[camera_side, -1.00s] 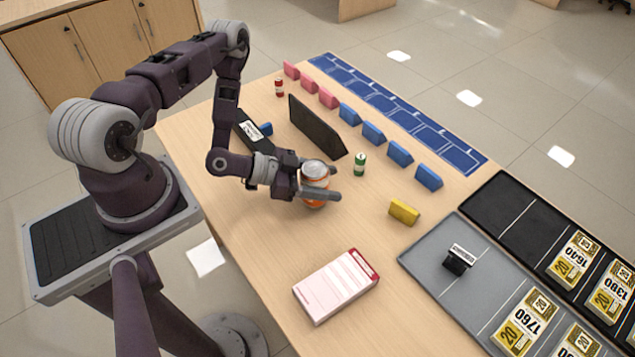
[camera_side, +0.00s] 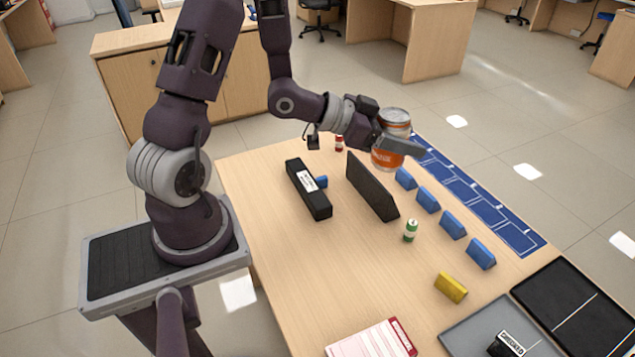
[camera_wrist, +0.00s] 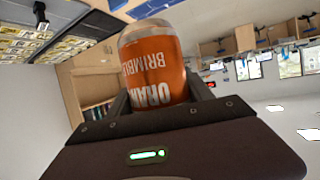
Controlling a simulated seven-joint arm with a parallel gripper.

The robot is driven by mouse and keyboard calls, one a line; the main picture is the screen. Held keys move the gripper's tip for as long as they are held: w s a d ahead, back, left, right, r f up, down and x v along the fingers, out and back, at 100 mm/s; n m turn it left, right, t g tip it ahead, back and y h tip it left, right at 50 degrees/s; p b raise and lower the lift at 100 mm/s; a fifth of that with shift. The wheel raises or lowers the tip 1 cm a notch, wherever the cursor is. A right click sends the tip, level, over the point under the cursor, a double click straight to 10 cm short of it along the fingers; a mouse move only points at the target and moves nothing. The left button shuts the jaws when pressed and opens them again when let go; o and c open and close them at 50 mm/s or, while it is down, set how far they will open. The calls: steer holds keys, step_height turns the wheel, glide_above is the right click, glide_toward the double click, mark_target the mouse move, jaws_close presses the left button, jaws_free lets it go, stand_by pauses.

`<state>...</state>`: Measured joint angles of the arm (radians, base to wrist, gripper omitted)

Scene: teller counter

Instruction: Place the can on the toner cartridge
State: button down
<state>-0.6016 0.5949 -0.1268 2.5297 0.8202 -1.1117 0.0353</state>
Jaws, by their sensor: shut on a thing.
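The can (camera_side: 388,152) is orange with a silver top and white lettering. My gripper (camera_side: 398,146) is shut on it and holds it upright, in the air above the far part of the table. In the wrist view the can (camera_wrist: 155,68) sits between the two fingers of my gripper (camera_wrist: 160,98). The toner cartridge (camera_side: 316,200) is a long black box with a white label, lying flat on the table's left side. The can is up and to the right of it in the side view, apart from it. Nothing lies on the cartridge's visible top.
A black upright panel (camera_side: 372,188) stands between the cartridge and the blue blocks (camera_side: 453,225).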

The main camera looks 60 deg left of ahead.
steer(key=w+a+r+n+y, duration=0.3)
steer(key=w+a+n+y, duration=0.1)
steer(key=w+n+y, duration=0.1)
steer(key=n+g+y, duration=1.2)
steer(key=n+y, duration=0.1)
steer(key=n, duration=0.3)
glide_above(314, 180)
step_height(314, 180, down, 22)
steer(key=shift+c, duration=2.1)
jaws_free()
steer(key=shift+f, duration=0.1)
